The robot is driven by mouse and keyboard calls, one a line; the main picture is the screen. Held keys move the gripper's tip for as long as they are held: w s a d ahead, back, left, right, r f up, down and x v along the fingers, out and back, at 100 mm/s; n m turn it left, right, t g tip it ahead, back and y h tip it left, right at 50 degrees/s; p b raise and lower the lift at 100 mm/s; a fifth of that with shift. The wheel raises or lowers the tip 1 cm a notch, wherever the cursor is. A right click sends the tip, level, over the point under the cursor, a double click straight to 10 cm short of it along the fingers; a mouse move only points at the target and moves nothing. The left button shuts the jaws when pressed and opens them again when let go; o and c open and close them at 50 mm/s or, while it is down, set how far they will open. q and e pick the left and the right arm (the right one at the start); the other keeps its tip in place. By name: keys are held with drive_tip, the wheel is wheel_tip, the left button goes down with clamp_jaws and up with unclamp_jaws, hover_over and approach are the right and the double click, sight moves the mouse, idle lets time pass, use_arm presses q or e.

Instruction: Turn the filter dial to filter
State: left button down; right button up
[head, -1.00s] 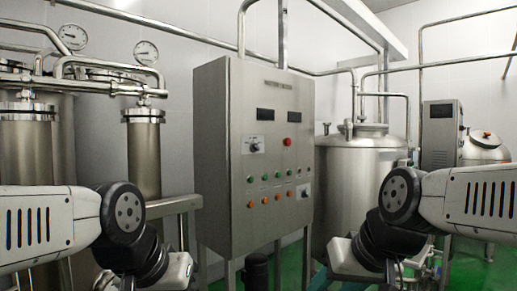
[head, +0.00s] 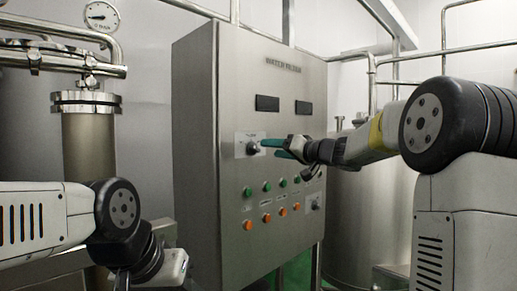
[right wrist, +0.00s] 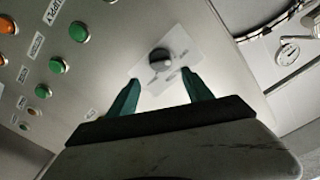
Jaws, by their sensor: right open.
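The filter dial (head: 252,149) is a dark round knob on a pale label plate (head: 243,140), on the front of a grey metal control cabinet (head: 230,200). It also shows in the right wrist view (right wrist: 160,58), just beyond and between the fingertips. My right gripper (head: 264,149) has teal fingers, spread open and pointing at the dial; in the right wrist view (right wrist: 158,78) the fingertips lie over the lower part of the plate. I cannot tell whether they touch it. My left arm is at the lower left; its gripper fingers are not visible.
Green buttons (head: 267,187) and orange buttons (head: 267,218) sit below the dial in rows. Two dark displays (head: 267,103) are above. A second small knob (head: 315,203) is at the lower right. A steel tank (head: 365,210) stands right of the cabinet, and pipes with a gauge (head: 101,16) are at left.

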sight(254, 148)
drive_tip(key=x, duration=0.7)
drive_tip(key=shift+a, duration=0.15)
drive_tip(key=shift+c, duration=0.5)
clamp_jaws()
